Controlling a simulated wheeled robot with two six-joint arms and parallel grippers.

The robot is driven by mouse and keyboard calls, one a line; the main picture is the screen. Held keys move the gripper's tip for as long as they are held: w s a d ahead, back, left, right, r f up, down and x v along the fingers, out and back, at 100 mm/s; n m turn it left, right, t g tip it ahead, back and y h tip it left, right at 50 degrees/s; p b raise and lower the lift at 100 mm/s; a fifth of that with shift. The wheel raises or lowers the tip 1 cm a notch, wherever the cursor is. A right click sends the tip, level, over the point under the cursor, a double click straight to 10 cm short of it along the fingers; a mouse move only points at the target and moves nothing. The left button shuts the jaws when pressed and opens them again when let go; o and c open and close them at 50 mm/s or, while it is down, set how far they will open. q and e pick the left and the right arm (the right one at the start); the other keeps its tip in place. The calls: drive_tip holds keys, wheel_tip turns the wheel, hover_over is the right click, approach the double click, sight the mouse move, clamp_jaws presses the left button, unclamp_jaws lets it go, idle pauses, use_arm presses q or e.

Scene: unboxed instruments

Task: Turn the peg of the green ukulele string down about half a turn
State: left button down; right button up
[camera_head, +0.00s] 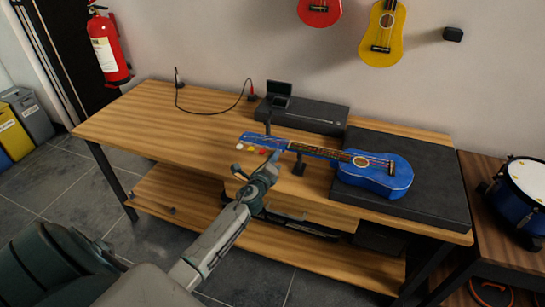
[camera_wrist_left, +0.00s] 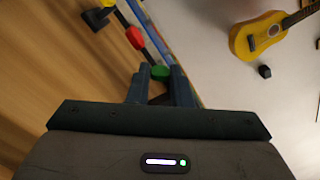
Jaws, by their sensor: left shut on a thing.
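A blue ukulele (camera_head: 372,174) lies on a dark mat on the workbench, its neck pointing left. Its headstock (camera_head: 262,140) reaches over the bare wood, with coloured pegs along the near edge. In the left wrist view the green peg (camera_wrist_left: 160,72) sits between the fingertips of my left gripper (camera_wrist_left: 160,78), which is shut on it. The red peg (camera_wrist_left: 135,38) and yellow peg (camera_wrist_left: 108,4) stand clear of the fingers. In the head view my left gripper (camera_head: 271,162) is at the headstock's near edge and hides the green peg. My right gripper is not in view.
A dark neck support (camera_head: 300,166) stands near the gripper. The dark mat (camera_head: 440,205) covers the bench's right part. A black case (camera_head: 318,118) and a cable (camera_head: 215,112) lie at the back. The bench's left part is clear. A drum (camera_head: 525,170) stands at the right.

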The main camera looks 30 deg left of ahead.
use_arm(q)
drive_tip(key=shift+m, duration=0.9)
drive_tip(key=m+p, duration=0.1)
drive_tip(key=m, duration=0.2)
drive_tip(key=shift+m, duration=0.4)
drive_tip(key=m+p, duration=0.1)
drive_tip(key=m, duration=0.3)
drive_tip(key=shift+m, duration=0.3)
drive_tip(key=shift+m, duration=0.3)
drive_tip(key=c, duration=1.6)
unclamp_jaws()
drive_tip(key=shift+a, duration=0.1)
